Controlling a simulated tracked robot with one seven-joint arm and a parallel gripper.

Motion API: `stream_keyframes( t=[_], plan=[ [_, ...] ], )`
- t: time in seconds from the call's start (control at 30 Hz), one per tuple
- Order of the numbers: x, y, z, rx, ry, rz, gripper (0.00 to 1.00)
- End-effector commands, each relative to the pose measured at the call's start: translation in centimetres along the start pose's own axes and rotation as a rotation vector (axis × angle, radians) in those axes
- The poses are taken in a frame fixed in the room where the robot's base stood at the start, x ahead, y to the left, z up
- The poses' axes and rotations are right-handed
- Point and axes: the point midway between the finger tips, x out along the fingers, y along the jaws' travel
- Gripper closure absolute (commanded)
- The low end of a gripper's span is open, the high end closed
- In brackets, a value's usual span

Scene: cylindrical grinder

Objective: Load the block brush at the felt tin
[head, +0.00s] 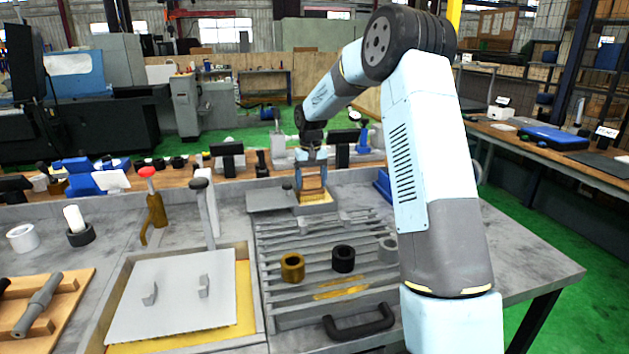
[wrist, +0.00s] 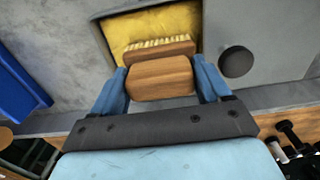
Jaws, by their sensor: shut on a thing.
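The block brush (wrist: 160,78) has a wooden body and pale bristles. In the wrist view it sits between the two blue fingers of my gripper (wrist: 161,84), which is shut on it. The felt tin (wrist: 118,35) is a grey open tin with a yellow pad, and the brush's bristles are over the pad. Whether the bristles press on the felt I cannot tell. In the head view my gripper (head: 312,178) points down at the tin, with the brush (head: 312,184) between its fingers. The yellow pad of the tin (head: 318,198) shows just below the brush.
A grey lid with a round black knob (wrist: 237,62) lies beside the tin. A slatted grey rack (head: 290,238) with rings stands in front. A blue bin (wrist: 18,85) is to the left in the wrist view. A tray with a white plate (head: 175,300) is at front left.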

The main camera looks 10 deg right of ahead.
Motion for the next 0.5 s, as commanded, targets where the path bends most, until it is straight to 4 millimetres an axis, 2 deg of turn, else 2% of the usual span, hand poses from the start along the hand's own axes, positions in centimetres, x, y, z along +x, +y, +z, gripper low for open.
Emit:
stream_keyframes(
  t=[0.27, 0.5],
  plan=[
    [-0.1, 0.0, 0.0, 0.000, -0.002, 0.000, 0.48],
    [-1.7, 0.0, 0.0, 0.001, 0.000, 0.000, 0.48]
  ],
)
